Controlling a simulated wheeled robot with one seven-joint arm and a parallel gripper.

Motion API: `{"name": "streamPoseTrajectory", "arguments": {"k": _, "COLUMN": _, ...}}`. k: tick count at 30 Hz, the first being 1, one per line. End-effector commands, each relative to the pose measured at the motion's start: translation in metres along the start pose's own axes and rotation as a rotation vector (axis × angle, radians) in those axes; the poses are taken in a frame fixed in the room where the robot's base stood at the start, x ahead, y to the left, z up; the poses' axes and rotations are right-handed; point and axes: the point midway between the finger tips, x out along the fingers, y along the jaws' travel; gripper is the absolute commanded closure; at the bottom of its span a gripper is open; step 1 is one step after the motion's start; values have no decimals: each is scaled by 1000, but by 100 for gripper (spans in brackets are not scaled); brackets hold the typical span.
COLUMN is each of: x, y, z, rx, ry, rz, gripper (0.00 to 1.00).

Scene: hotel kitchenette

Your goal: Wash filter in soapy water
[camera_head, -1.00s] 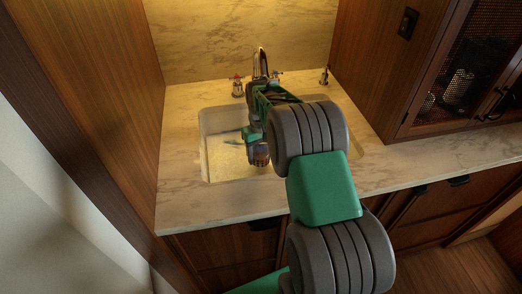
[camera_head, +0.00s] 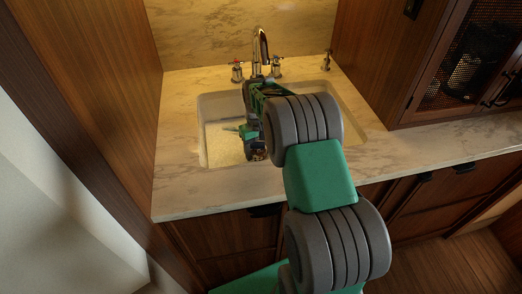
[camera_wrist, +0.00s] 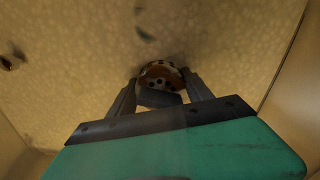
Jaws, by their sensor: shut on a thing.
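My gripper (camera_wrist: 160,98) is shut on a round filter (camera_wrist: 160,72), which shows reddish-brown and pale with dark holes in the wrist view. In the head view my gripper (camera_head: 254,143) reaches down inside the sink basin (camera_head: 212,105). The filter shows there only as a small dark brown piece (camera_head: 257,156) at its lower end, mostly hidden by my arm. A pale yellowish, mottled surface that looks like soapy water (camera_head: 220,150) fills the basin floor and lies behind the filter in the wrist view. I cannot tell how deep the filter sits in it.
A chrome faucet (camera_head: 262,45) with two handles stands behind the basin. A small metal fitting (camera_head: 326,60) stands at its right. Marble counter (camera_head: 420,150) lies clear to the right. A wooden panel (camera_head: 105,80) rises at the left and a mesh-door cabinet (camera_head: 465,75) at the right.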

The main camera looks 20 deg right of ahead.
Motion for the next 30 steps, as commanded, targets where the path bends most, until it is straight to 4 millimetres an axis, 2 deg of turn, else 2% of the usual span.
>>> {"name": "streamPoseTrajectory", "arguments": {"k": 9, "x": 0, "y": -36, "z": -9, "rx": -3, "ry": -1, "rz": 0, "gripper": 84}}
{"name": "streamPoseTrajectory", "arguments": {"k": 12, "x": 0, "y": -39, "z": -10, "rx": 0, "ry": -1, "rz": 0, "gripper": 84}}
{"name": "streamPoseTrajectory", "arguments": {"k": 16, "x": 0, "y": -31, "z": -8, "rx": 2, "ry": -1, "rz": 0, "gripper": 84}}
{"name": "streamPoseTrajectory", "arguments": {"k": 26, "x": 0, "y": 5, "z": 2, "rx": 2, "ry": 0, "rz": 0, "gripper": 84}}
{"name": "streamPoseTrajectory", "arguments": {"k": 30, "x": 0, "y": 9, "z": 3, "rx": 0, "ry": 0, "rz": 0, "gripper": 84}}
